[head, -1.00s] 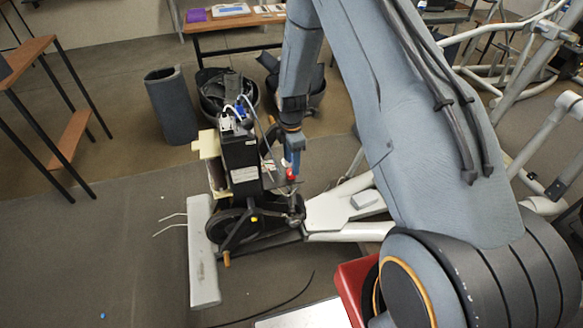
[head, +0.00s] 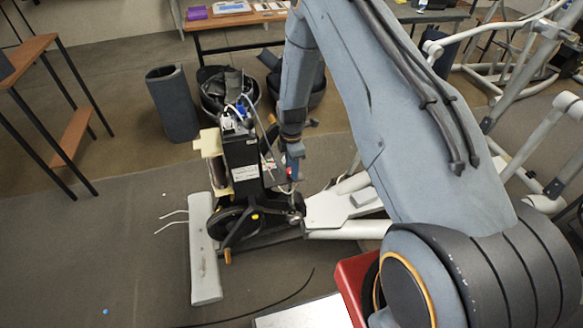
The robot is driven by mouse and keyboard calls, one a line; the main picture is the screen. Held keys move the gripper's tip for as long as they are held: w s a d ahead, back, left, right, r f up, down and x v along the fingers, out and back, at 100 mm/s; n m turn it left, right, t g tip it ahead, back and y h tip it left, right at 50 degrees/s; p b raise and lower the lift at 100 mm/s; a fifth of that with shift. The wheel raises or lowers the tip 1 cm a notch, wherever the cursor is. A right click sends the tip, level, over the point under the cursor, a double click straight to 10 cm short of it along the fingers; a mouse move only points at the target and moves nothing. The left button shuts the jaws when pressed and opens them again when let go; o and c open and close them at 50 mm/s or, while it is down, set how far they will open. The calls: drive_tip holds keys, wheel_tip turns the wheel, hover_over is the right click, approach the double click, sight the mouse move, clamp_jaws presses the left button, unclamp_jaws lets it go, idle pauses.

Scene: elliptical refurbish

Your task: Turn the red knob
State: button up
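The red knob (head: 292,173) shows as a small red spot on the right side of the dark upright box (head: 241,160) of the elliptical machine. My gripper (head: 292,168) reaches down from the upper right to the knob and overlaps it in the head view. The fingers are too small and partly hidden, so I cannot tell whether they are closed on the knob or only beside it.
The machine's white foot bar (head: 204,265) and white frame (head: 335,210) lie on the grey floor. Black bins (head: 228,95) and a dark grey cylinder (head: 172,103) stand behind. A wooden table (head: 215,24) is at the back, and the left floor is mostly clear.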

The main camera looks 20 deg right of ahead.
drive_tip(key=shift+m, duration=0.3)
drive_tip(key=m+b, duration=0.3)
drive_tip(key=m, duration=0.1)
drive_tip(key=shift+m+b, duration=0.9)
drive_tip(key=shift+m, duration=1.5)
drive_tip(key=o, duration=1)
drive_tip(key=shift+o, duration=0.2)
drive_tip(key=shift+r, duration=0.15)
drive_tip(key=shift+r+b, duration=0.95)
drive_tip(key=shift+r, duration=2.85)
drive_tip(key=shift+r, duration=0.1)
